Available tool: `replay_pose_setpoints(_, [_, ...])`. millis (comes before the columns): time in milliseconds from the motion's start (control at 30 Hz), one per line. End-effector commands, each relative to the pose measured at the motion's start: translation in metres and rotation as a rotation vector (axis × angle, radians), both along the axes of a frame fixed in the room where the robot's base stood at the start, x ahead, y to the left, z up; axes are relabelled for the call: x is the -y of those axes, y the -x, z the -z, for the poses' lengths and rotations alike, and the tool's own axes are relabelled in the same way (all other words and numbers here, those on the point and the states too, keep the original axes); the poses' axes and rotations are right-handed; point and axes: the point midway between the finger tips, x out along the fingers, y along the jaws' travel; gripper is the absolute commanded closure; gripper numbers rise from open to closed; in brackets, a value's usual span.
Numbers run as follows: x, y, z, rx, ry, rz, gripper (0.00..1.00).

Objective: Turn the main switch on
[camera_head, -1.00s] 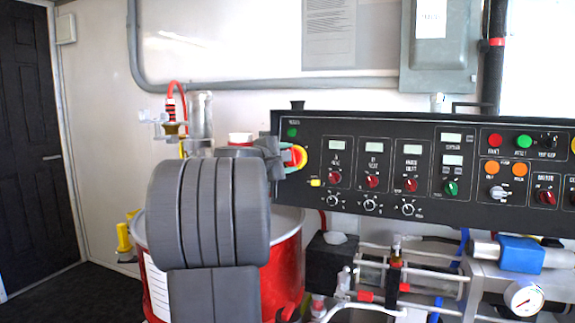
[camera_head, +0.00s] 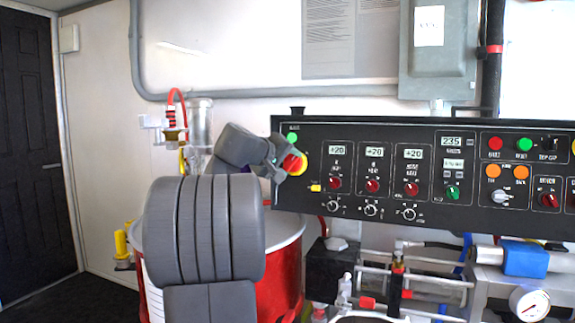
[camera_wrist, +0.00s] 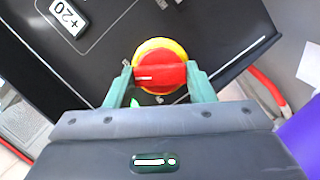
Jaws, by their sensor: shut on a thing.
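The main switch is a red knob on a yellow round base (camera_head: 294,163) at the left end of the black control panel (camera_head: 420,205). The knob (camera_wrist: 160,75) also shows in the wrist view, with its red grip bar lying across the picture. My gripper (camera_head: 281,160) reaches it from the left in the head view. In the wrist view my green fingers (camera_wrist: 160,84) stand on either side of the red knob and are shut on it. The green lamp (camera_head: 292,138) above the switch is lit. Part of the yellow base is hidden by my gripper.
The panel displays (camera_head: 375,151) read +20, and another display (camera_head: 451,141) is lit. Several red knobs (camera_head: 372,186) lie right of the switch. A red drum (camera_head: 280,285) stands below, partly behind my arm. Pipes and a gauge (camera_head: 529,303) are at lower right.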

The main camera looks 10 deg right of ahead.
Motion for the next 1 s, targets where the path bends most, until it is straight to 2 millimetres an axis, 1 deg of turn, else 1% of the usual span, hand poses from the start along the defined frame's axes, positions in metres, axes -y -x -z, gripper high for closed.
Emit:
replay_pose_setpoints(200, [0.0006, 0.0002, 0.0019, 0.058, -0.093, 0.022, 0.74])
replay_pose_setpoints(400, [0.0009, 0.0003, 0.0019, 0.087, -0.136, 0.032, 0.74])
replay_pose_setpoints(900, [0.0009, 0.0003, 0.0023, 0.096, -0.152, 0.035, 0.74])
replay_pose_setpoints(933, [0.0009, 0.0003, 0.0023, 0.096, -0.152, 0.035, 0.49])
replay_pose_setpoints(1000, [0.0009, 0.0003, 0.0022, 0.096, -0.152, 0.035, 0.35])
